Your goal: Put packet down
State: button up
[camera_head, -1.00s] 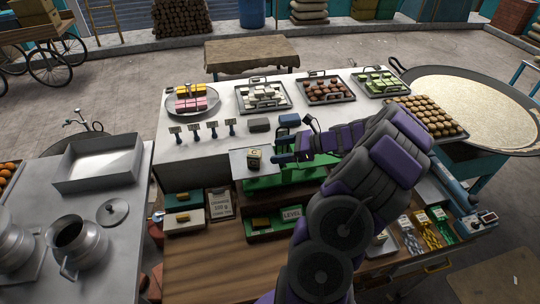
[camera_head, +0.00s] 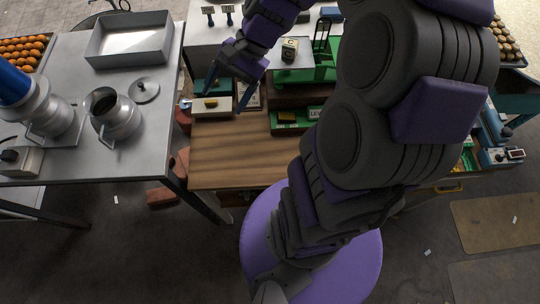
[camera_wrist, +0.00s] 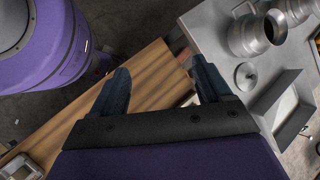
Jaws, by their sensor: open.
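A small dark packet with a pale top (camera_head: 290,50) stands upright on the square metal pan (camera_head: 301,58) of the green scale (camera_head: 323,72). My gripper (camera_head: 226,102) is open and empty, to the left and nearer than the packet. Its fingers point down over the white bin (camera_head: 224,107) at the counter's left side, which holds a small yellow piece (camera_head: 211,102). In the wrist view my open gripper (camera_wrist: 163,76) shows nothing between its fingers except counter and bin behind. The packet is not in view there.
The wooden counter (camera_head: 235,155) in front is clear. A metal side table (camera_head: 70,160) with a pot (camera_head: 113,119), a lid (camera_head: 145,90) and an empty tray (camera_head: 130,41) stands at left. A green level box (camera_head: 290,119) lies below the scale.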

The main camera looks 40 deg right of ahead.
jog(key=s+n+g+h, duration=0.1)
jog(key=s+n+h, duration=0.6)
jog(key=s, duration=1.1)
jog(key=a+n, duration=0.1)
jog(key=n, duration=0.2)
jog(key=shift+s+f+n+g+h, duration=0.2)
jog(key=shift+s+n+g+h, duration=0.1)
jog(key=shift+s+n, duration=0.1)
notch_tip(320, 180, down, 16)
jog(key=b, duration=1.6)
jog(key=shift+d, duration=0.15)
dwell(0.5)
